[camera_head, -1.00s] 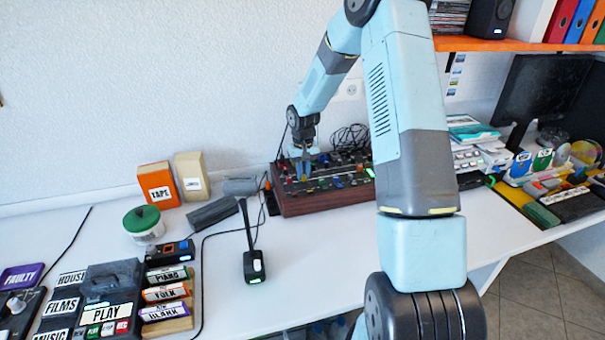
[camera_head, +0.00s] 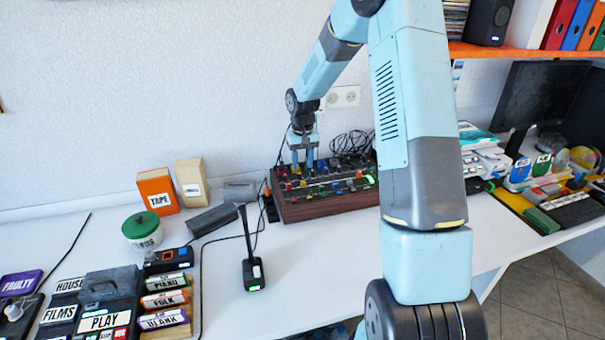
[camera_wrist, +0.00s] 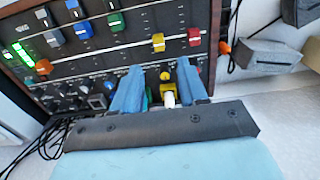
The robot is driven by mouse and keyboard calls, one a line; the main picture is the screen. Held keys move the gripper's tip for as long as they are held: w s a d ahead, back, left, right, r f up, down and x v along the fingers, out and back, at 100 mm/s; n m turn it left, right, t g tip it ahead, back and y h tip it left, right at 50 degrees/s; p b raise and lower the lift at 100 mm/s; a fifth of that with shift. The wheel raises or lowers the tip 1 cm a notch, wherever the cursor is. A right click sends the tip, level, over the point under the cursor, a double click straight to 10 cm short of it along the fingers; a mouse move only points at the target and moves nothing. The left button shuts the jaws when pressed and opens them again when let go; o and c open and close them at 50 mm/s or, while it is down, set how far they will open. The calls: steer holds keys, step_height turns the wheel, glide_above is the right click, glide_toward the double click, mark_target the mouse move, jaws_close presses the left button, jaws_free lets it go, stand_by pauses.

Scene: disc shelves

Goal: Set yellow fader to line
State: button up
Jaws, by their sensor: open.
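The yellow fader (camera_wrist: 158,41) sits on a track of the dark mixer panel, beside the red fader (camera_wrist: 194,36) in the wrist view. Pale lines run across the panel by the fader caps; I cannot tell which is the target line. My gripper (camera_wrist: 159,66) is open, with blue fingers apart and nothing held between them. Its fingertips are short of the yellow fader in the wrist picture, over a row of knobs. In the head view my gripper (camera_head: 302,162) hangs above the left part of the wood-sided mixer (camera_head: 330,207), where the small caps are hard to tell apart.
Blue faders (camera_wrist: 83,30) and a green fader (camera_wrist: 114,20) share the panel. A yellow knob (camera_wrist: 165,76) shows between the fingers. Black cables (camera_head: 352,142) lie behind the mixer.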

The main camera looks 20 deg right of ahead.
step_height(320, 180, up, 7)
stand_by(0.3)
steer(key=shift+s, duration=0.1)
steer(key=s+r+t+h, duration=0.1)
steer(key=s+r+t, duration=0.2)
steer(key=s+r, duration=1.45)
steer(key=s+r+t+y, duration=0.1)
steer(key=s+r+t, duration=0.1)
steer(key=s, duration=1.8)
steer(key=shift+s+a+r+t, duration=0.2)
steer(key=shift+s+r+t, duration=0.1)
stand_by(1.9)
